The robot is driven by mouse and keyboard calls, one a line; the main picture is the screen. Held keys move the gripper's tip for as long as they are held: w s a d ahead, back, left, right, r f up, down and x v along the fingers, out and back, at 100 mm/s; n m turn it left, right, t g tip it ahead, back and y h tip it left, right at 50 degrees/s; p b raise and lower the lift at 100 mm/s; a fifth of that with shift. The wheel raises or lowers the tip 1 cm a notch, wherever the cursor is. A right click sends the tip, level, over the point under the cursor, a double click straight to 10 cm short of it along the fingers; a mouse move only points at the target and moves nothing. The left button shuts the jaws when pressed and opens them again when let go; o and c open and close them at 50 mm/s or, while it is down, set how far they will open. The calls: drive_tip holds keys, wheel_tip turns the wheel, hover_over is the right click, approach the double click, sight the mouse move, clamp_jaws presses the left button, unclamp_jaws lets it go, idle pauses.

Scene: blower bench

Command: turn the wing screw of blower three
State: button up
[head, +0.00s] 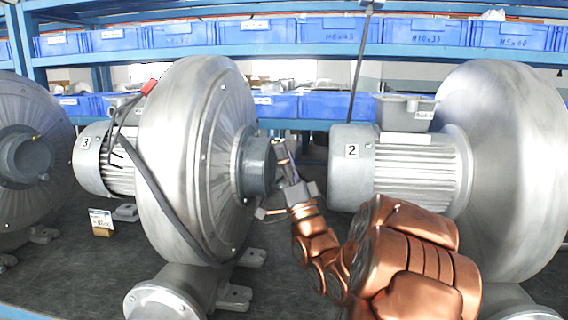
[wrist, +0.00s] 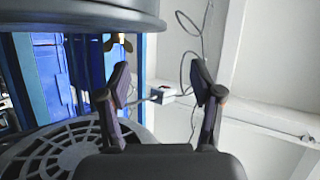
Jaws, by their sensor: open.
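Blower three (head: 195,160) stands left of centre in the head view, with a "3" label on its motor and a short round inlet (head: 258,166) facing right. My gripper (head: 271,182) is by this inlet, its fingers spread. In the wrist view my gripper (wrist: 161,80) is open, with nothing between the fingertips. A small brass-coloured wing screw (wrist: 118,43) shows there below a dark round rim (wrist: 80,14), just beyond the left fingertip and apart from it. I cannot make out the screw in the head view.
Blower two (head: 400,170) stands close on the right, leaving a narrow gap. A slotted round cover (wrist: 65,150) shows low in the wrist view. Another blower (head: 30,160) is at far left. A small tag block (head: 101,223) sits on the dark bench. Blue bins (head: 268,31) line the shelves behind.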

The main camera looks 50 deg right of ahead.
wheel_tip(320, 180, down, 5)
drive_tip(key=d+m, duration=0.2)
drive_tip(key=x, duration=0.7)
drive_tip(key=shift+w+d+g+h+p, duration=0.3)
drive_tip(key=shift+w+d+g+p, duration=0.05)
drive_tip(key=shift+d+g, duration=0.05)
drive_tip(key=shift+r, duration=0.1)
drive_tip(key=shift+c, duration=0.2)
drive_tip(key=c, duration=1.1)
